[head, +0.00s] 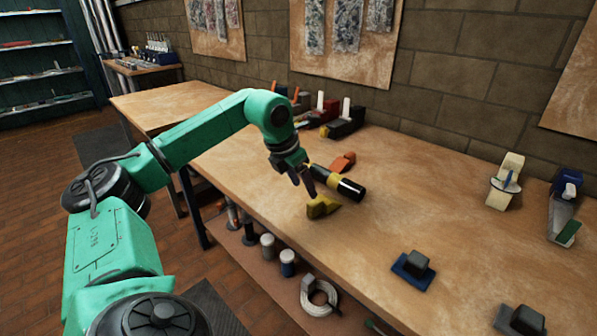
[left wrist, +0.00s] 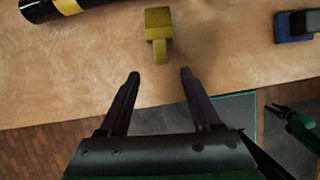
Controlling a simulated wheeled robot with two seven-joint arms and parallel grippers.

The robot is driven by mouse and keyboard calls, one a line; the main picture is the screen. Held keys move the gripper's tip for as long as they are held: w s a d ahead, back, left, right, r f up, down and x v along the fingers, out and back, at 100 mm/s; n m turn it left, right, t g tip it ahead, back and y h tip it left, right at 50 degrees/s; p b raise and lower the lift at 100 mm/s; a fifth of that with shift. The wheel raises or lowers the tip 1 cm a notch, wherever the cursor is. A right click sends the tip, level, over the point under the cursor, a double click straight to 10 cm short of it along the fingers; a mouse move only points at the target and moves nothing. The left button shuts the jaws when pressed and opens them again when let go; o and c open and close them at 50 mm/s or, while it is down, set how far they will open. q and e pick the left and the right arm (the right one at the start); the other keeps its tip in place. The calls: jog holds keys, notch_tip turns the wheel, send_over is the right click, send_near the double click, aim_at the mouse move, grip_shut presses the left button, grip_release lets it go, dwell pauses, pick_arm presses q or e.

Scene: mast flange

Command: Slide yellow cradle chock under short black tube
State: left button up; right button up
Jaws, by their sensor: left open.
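The yellow cradle chock (head: 322,206) lies on the wooden workbench near its front edge. It also shows in the left wrist view (left wrist: 158,22), ahead of the fingertips and roughly centred between them. The short black tube (head: 350,189) with a yellow band lies just behind the chock in the head view; its banded end (left wrist: 42,10) shows at the top left of the left wrist view. My left gripper (head: 304,188) is open and empty, beside the chock and apart from it in the wrist view.
An orange chock (head: 343,161) sits behind the tube. A blue block with a grey top (head: 413,268) stands to the right near the front edge. Tool holders (head: 345,121) line the wall side.

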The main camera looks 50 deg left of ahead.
aim_at(312, 203)
pick_arm(q)
jog(key=x, duration=0.9)
jog(key=shift+w+f, duration=0.15)
grip_shut()
